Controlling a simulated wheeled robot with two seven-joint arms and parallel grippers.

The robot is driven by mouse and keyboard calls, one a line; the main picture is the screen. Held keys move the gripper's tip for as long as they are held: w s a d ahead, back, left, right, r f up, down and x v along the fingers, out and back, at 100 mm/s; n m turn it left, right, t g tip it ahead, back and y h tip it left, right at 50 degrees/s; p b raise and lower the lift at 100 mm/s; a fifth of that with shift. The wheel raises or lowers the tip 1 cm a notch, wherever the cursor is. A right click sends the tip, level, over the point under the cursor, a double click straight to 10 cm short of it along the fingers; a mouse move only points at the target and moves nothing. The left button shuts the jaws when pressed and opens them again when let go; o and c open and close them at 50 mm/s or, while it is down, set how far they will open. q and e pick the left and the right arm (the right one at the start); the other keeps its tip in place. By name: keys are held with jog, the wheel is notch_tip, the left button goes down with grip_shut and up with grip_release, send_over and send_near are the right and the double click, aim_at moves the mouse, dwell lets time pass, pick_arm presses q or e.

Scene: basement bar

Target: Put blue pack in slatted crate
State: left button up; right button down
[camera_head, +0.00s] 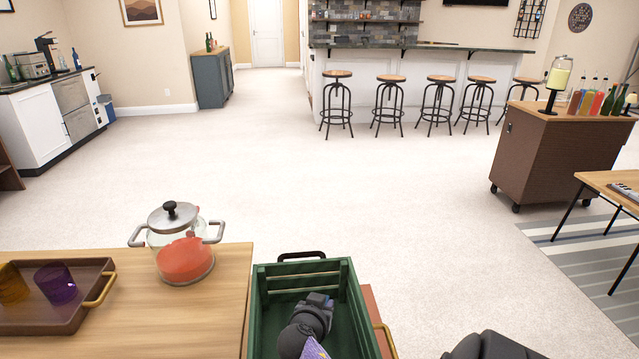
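The slatted crate (258,310) is dark green and open at the top; it stands at the bottom centre, its near end cut off by the picture edge. A small purple-blue patterned piece (316,351), perhaps the blue pack, shows at the bottom edge, within the crate's outline. Most of it is out of view. A dark grey jointed shape (318,308) with a rounded part lies over the crate's inside, right beside the patterned piece. It may be my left gripper; its fingers are not clear. Part of my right arm shows at the bottom right; its gripper is out of view.
Left of the crate, a wooden table top (215,318) carries a glass pot (183,258) with red contents and a brown tray (60,322) with two coloured glasses. A brown wheeled cart (555,160) stands at the right. Open carpet lies beyond the crate.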

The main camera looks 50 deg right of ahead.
jog(key=c, duration=0.8)
grip_release()
jog(key=shift+f, duration=0.1)
jog(key=o, duration=0.4)
jog(key=shift+o, duration=0.2)
jog(key=p+v, duration=0.2)
jog(key=v, duration=0.5)
jog(key=shift+a+r, duration=0.25)
jog(key=shift+r, duration=0.05)
jog(key=shift+s, duration=0.1)
